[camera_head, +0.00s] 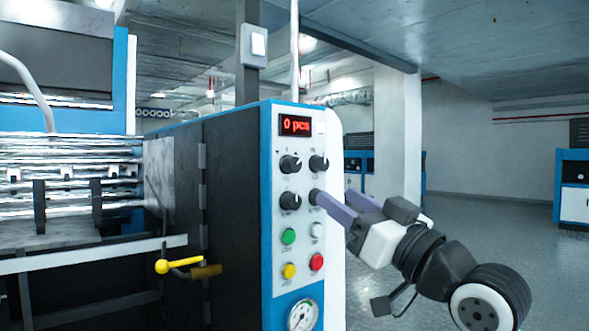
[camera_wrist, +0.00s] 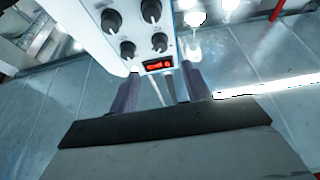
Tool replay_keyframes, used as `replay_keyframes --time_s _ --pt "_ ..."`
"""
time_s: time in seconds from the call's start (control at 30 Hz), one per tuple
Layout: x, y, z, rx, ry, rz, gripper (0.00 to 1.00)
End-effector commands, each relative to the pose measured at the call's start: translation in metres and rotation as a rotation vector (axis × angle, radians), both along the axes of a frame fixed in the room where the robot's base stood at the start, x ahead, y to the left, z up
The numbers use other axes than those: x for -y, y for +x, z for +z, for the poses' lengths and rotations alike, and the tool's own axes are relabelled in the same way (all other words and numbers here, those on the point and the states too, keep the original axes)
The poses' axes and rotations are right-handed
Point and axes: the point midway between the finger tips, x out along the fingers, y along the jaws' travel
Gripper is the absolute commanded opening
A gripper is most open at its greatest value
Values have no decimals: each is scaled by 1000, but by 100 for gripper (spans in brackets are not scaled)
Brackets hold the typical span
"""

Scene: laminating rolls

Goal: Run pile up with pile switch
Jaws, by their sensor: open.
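A control panel (camera_head: 295,215) faces me, with a red display (camera_head: 294,125) reading "0 pcs". Below it are the upper left knob (camera_head: 290,164), with small arrow marks at both sides, the upper right knob (camera_head: 318,163), the lower left knob (camera_head: 290,201) and the lower right knob (camera_head: 314,196). Their labels are too small to read, so I cannot tell which is the pile switch. My gripper (camera_head: 334,194) is open and empty, its purple fingers at the panel's right edge by the lower right knob. In the wrist view the fingers (camera_wrist: 160,80) flank the display, panel upside down.
Below the knobs are green (camera_head: 289,236), white (camera_head: 317,230), yellow (camera_head: 290,271) and red (camera_head: 316,262) buttons and a gauge (camera_head: 303,315). A yellow-handled lever (camera_head: 175,265) sticks out at left beside shiny rollers (camera_head: 70,185).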

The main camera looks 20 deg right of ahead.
Motion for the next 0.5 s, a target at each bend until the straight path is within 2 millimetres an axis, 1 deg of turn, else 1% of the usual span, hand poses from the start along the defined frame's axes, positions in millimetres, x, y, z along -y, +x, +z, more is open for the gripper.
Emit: replay_keyframes --time_s 0.03,0.3,0.5 --pt "-4 10 8 -1 -1 3 48" --pt "-23 61 30 0 0 3 48" --pt "-31 86 40 0 1 1 48"
